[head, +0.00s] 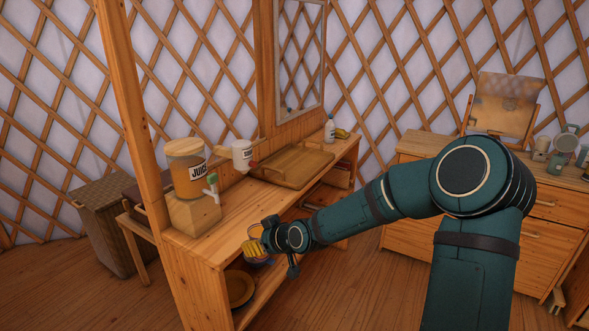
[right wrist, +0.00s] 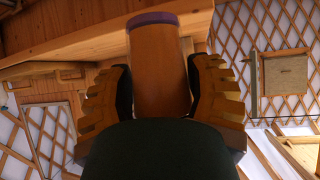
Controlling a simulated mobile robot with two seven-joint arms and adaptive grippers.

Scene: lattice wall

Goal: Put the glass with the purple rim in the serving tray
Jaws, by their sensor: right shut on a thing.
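The glass with the purple rim (right wrist: 160,60) is between the two fingers of my right gripper (right wrist: 158,88) in the right wrist view. The gripper is shut on its sides, and the rim is at the top of that picture. In the head view my right gripper (head: 256,245) is at the front edge of the counter, and the arm and fingers hide most of the glass. The wooden serving tray (head: 292,168) lies on the counter, behind and to the right of the gripper. My left gripper is not in view.
A juice dispenser (head: 186,172) on a wooden block stands at the counter's left end. A white mug-like container (head: 242,154) stands behind the tray's left side, and a white bottle (head: 330,128) at the far end. A plate (head: 239,287) lies on the lower shelf. The counter before the tray looks clear.

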